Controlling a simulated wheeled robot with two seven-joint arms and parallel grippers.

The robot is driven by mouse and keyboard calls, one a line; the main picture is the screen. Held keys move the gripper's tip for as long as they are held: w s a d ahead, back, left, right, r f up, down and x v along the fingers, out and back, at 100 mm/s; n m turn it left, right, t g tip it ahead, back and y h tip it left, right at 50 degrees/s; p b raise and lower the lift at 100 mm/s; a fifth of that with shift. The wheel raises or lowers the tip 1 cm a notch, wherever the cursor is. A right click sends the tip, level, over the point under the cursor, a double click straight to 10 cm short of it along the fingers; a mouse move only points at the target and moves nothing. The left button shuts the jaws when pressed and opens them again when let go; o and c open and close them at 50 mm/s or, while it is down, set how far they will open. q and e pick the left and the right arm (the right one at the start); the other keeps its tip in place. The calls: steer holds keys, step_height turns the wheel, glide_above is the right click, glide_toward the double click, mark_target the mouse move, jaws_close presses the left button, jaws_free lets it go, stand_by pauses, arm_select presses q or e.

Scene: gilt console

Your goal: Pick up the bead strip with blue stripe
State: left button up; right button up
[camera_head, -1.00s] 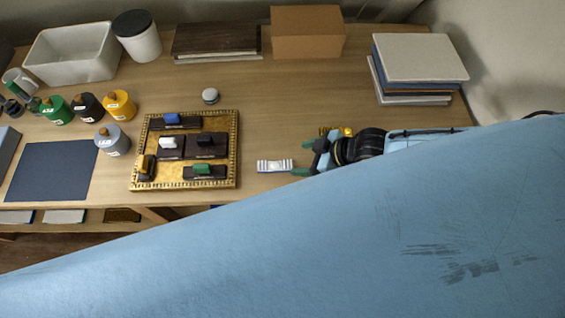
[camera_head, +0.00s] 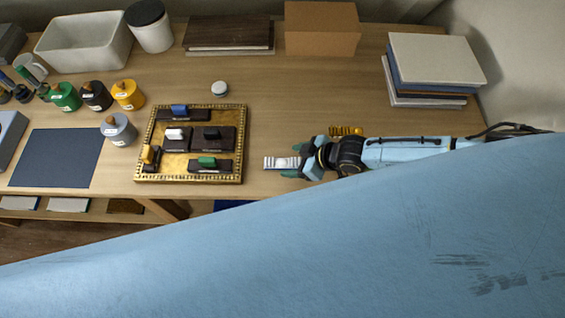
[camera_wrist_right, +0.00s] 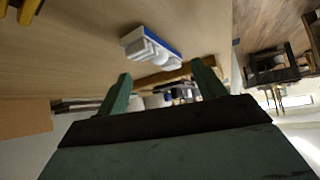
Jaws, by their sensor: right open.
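The bead strip with blue stripe (camera_head: 280,162) is a small white ribbed piece lying on the table, right of the gilt tray. In the right wrist view the strip (camera_wrist_right: 150,45) shows its white beads and a blue stripe along one edge. My right gripper (camera_head: 293,163) is low over the table at the strip's right end, and its green fingers point left. The right gripper (camera_wrist_right: 164,86) is open and empty in the wrist view, with the strip ahead of the fingertips. My left gripper is not in view.
A yellow piece (camera_head: 346,131) lies just behind my right gripper. A cardboard box (camera_head: 322,28) and a stack of boards (camera_head: 436,60) stand at the back. The table centre is mostly clear.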

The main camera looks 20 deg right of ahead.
steer(key=b+x, duration=0.2)
steer(key=x, duration=0.2)
steer(key=shift+b, duration=0.4)
steer(key=shift+c, duration=0.2)
steer(key=shift+s, duration=0.1)
steer(key=c, duration=1.3)
steer(key=shift+d+r, duration=0.1)
step_height(320, 180, up, 13)
steer(key=w+m+t+h+b, duration=0.2)
steer(key=w+m+b, duration=0.1)
steer(key=b, duration=0.3)
steer(key=d+r+m+h+b, duration=0.1)
steer(key=d+m+b, duration=0.1)
steer(key=d+r+m+t+h+b, duration=0.1)
steer(key=d+r+m+h+b, duration=0.1)
steer(key=d, duration=0.1)
steer(key=d+r+m+h+b, duration=0.1)
steer(key=d+m+h+b, duration=0.1)
steer(key=d+m, duration=0.1)
steer(key=shift+s+d+r, duration=0.2)
steer(key=shift+s+r, duration=0.15)
steer(key=shift+s, duration=0.05)
